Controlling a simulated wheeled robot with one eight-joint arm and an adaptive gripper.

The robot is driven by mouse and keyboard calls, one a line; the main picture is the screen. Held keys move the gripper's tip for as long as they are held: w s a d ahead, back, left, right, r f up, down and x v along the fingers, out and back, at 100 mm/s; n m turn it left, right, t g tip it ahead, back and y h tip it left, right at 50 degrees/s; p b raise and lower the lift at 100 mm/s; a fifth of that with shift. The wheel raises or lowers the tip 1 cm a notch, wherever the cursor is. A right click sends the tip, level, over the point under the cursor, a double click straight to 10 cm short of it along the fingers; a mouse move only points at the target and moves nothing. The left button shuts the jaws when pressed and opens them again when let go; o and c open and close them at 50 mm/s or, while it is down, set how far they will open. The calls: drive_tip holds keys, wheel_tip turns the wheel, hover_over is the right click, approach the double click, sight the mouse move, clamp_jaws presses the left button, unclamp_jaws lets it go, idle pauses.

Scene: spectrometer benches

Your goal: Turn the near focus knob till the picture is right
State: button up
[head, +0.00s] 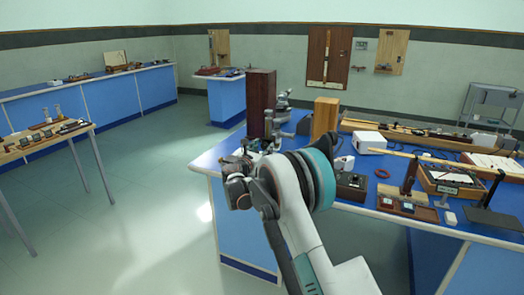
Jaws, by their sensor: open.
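A grey instrument that looks like a microscope (282,115) stands on the near blue bench, between a tall dark wooden block and a lighter one. Its lower part is largely hidden behind my arm. I cannot make out the near focus knob or any picture from it at this size. My gripper (241,172) is the small dark part at the end of my arm, over the bench's left front corner. It is open, and I see nothing held in it. It appears in front of and left of the instrument; I cannot tell whether they touch.
The dark wooden block (261,103) and the light wooden block (325,118) stand close by the instrument. A black box with knobs (351,186), a white box (369,142) and wooden apparatus crowd the bench's right side. The floor (130,200) to the left is clear.

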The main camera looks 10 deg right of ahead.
drive_tip(key=c, duration=1.1)
drive_tip(key=shift+o, duration=0.2)
drive_tip(key=shift+m, duration=0.3)
drive_tip(key=m+p, duration=0.1)
drive_tip(key=m, duration=0.2)
drive_tip(key=shift+m, duration=0.3)
drive_tip(key=m, duration=0.3)
drive_tip(key=shift+m+p, duration=0.4)
drive_tip(key=m, duration=0.4)
drive_tip(key=shift+p, duration=0.3)
drive_tip(key=shift+m, duration=1.8)
